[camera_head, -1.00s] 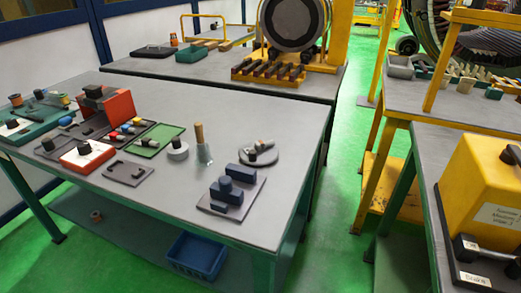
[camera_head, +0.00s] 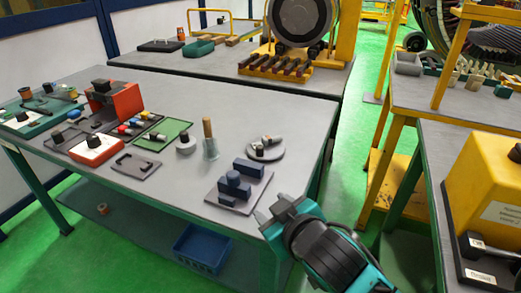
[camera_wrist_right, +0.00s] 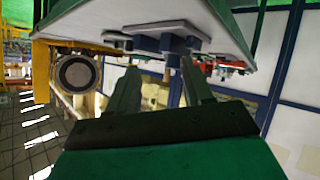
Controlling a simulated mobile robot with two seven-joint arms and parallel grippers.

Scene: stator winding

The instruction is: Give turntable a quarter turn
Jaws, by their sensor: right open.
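A round grey disc (camera_head: 275,153), which looks like the turntable, lies flat on the grey workbench (camera_head: 280,110) near its right edge. Small dark and light cylindrical parts rest on it. My right gripper (camera_head: 272,212) is open and empty in the head view. It is at the bench's front right corner, nearer than the disc and apart from it. In the right wrist view its two fingers (camera_wrist_right: 160,85) stand apart with nothing between them. My left gripper is not in view.
A blue block fixture (camera_head: 249,168) on a grey plate stands between my right gripper and the disc. A clear beaker with a wooden-handled tool (camera_head: 208,130) is left of the disc. A yellow machine (camera_head: 485,185) sits on the right bench. A green aisle lies between benches.

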